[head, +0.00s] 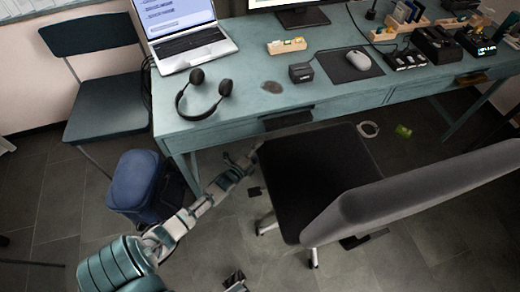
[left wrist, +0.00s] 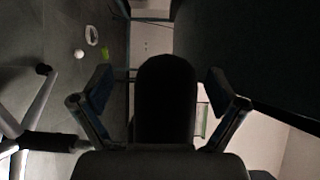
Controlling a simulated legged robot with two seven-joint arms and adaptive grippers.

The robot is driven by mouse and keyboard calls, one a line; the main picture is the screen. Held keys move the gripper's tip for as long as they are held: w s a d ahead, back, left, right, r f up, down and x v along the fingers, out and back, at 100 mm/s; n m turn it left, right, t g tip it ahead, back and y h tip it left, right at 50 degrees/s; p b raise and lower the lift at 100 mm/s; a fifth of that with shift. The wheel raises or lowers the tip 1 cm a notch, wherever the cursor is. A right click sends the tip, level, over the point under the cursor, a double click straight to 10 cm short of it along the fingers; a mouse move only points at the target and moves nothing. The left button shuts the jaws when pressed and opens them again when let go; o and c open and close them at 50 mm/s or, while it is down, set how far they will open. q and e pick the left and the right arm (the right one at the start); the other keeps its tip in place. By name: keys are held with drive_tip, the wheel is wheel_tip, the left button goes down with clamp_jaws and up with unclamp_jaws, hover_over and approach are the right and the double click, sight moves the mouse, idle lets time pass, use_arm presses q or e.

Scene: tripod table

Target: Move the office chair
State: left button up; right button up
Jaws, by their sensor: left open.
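The office chair, with a dark seat (head: 312,178) and a grey backrest (head: 420,192), stands in front of the desk, its seat's far edge near the desk front. Its pale legs and casters show below the seat, and a pale leg (left wrist: 38,112) shows at left in the left wrist view. My left gripper (head: 248,160) is beside the seat's far left corner, below desktop height; contact is unclear. In the left wrist view its fingers (left wrist: 160,105) are spread apart, with a dark rounded shape between them that I cannot identify. A small part at the bottom edge may be my right gripper (head: 236,281).
The teal desk (head: 240,105) carries a laptop (head: 185,35), headphones (head: 203,93), a mouse (head: 359,60) and small boxes. A ring (head: 368,129) and green item (head: 403,131) lie under the desk.

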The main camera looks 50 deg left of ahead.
use_arm(q)
drive_tip(key=shift+r, duration=0.15)
drive_tip(key=shift+s, duration=0.1)
drive_tip(key=v, duration=1.1)
drive_tip(key=shift+s, duration=0.4)
